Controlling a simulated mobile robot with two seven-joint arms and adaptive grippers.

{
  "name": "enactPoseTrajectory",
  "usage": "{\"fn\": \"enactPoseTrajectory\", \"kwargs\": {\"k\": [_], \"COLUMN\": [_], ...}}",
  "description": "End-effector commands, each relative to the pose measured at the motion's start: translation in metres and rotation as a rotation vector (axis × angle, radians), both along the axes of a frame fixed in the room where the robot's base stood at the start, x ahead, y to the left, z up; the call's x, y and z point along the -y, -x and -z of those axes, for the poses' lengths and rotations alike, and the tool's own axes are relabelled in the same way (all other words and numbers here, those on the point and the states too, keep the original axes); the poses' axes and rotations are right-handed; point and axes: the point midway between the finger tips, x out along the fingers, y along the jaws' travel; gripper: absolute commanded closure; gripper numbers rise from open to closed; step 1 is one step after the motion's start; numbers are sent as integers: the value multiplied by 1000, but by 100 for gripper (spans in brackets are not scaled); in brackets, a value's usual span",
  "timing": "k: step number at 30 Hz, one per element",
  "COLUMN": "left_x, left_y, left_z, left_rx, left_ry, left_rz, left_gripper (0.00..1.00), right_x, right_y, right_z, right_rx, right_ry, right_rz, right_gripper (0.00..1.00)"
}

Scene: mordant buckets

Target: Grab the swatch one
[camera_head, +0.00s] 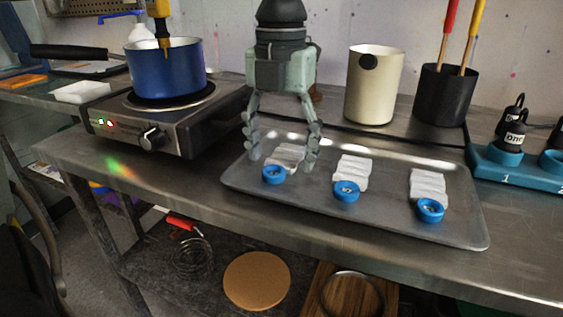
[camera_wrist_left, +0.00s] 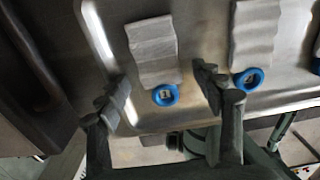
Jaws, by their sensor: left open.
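Three pale folded swatches, each with a blue round tag at its near end, lie in a row on the grey metal tray (camera_head: 380,222). The left swatch (camera_head: 287,155) has its tag (camera_head: 274,174) in front; the middle swatch (camera_head: 352,171) and right swatch (camera_head: 428,186) lie farther right. The marks on the tags are too small to read. My left gripper (camera_head: 281,160) points down, open, with its fingers on either side of the left swatch. In the left wrist view that swatch (camera_wrist_left: 152,50) and its tag (camera_wrist_left: 165,95) show between the open fingers (camera_wrist_left: 163,87). My right gripper is out of view.
A blue pot (camera_head: 166,72) stands on a hot plate (camera_head: 170,128) left of the tray. A cream can (camera_head: 374,90) and black pot with sticks (camera_head: 444,96) stand behind it.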

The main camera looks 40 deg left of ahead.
Motion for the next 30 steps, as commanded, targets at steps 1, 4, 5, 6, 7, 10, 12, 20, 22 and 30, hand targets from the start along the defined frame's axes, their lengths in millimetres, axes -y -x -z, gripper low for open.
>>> {"fn": "enactPoseTrajectory", "kwargs": {"k": [1,4,5,6,7,10,12,20,22,30], "left_x": [0,0,0,0,0,0,0,0,0,0], "left_y": [0,0,0,0,0,0,0,0,0,-1], "left_z": [1,0,0,0,0,0,0,0,0,-15], "left_rx": [0,1,0,0,0,0,0,0,0,4], "left_ry": [0,0,0,0,0,0,0,0,0,-1], "left_rz": [0,0,0,0,0,0,0,0,0,-1], "left_gripper": [33,33,33,35,39,51,60,77,77,77], "right_x": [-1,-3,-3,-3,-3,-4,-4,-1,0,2], "right_y": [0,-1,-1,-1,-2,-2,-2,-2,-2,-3], "right_z": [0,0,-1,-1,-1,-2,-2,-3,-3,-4], "right_rx": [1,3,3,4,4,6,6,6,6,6], "right_ry": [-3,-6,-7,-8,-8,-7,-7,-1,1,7], "right_rz": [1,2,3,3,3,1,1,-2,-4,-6], "right_gripper": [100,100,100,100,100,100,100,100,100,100]}}
